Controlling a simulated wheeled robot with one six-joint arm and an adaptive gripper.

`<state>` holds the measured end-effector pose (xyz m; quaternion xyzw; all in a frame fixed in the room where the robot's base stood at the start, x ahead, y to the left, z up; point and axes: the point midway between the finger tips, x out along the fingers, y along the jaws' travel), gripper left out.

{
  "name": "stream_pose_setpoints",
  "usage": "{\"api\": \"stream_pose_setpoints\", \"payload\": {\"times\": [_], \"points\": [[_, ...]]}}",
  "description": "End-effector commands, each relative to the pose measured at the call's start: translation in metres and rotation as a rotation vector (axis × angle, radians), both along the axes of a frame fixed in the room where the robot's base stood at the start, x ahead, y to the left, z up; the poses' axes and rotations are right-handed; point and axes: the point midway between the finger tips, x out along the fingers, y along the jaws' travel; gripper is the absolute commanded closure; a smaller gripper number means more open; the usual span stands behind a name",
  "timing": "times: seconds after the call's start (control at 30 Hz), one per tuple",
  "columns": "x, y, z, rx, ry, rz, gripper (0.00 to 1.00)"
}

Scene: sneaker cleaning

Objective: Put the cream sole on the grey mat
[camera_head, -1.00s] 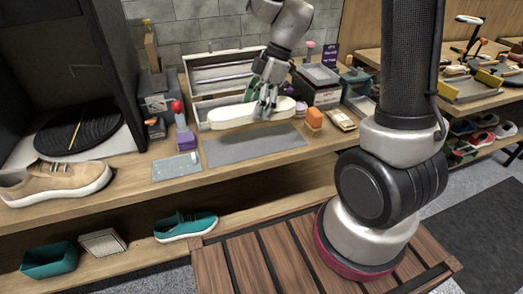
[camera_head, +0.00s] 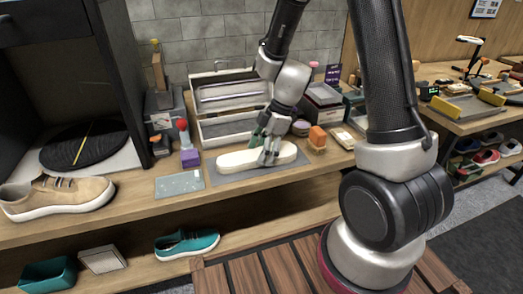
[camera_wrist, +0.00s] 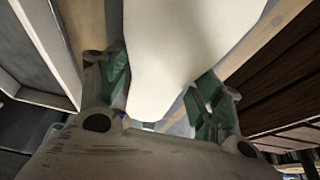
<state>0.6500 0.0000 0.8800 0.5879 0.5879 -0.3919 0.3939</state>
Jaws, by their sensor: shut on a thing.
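The cream sole (camera_head: 240,159) is long and pale and lies flat over the grey mat (camera_head: 222,179) on the bench. I cannot tell whether its underside touches the mat. My gripper (camera_head: 268,155) comes down from above and is shut across the sole, right of its middle. In the wrist view the sole (camera_wrist: 185,45) runs between the two green-padded fingers of my gripper (camera_wrist: 158,90). Most of the mat's middle is hidden under the sole.
An open metal case (camera_head: 228,100) stands just behind the mat. A translucent sheet (camera_head: 180,183) and a purple block with a red ball (camera_head: 188,155) are at the left. An orange block (camera_head: 317,137) stands at the right. A tan sneaker (camera_head: 60,195) sits further left.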

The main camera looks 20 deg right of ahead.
Motion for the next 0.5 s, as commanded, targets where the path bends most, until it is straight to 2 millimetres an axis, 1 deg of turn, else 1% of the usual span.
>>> {"api": "stream_pose_setpoints", "payload": {"times": [0.03, 0.13, 0.5], "points": [[-0.0001, -0.0001, -0.0009, 0.000, 0.001, -0.001, 0.30], [0.0000, -0.0001, -0.0006, 0.000, 0.000, -0.001, 0.12], [0.0002, 0.0000, 0.0013, 0.000, -0.001, 0.000, 0.12]]}}
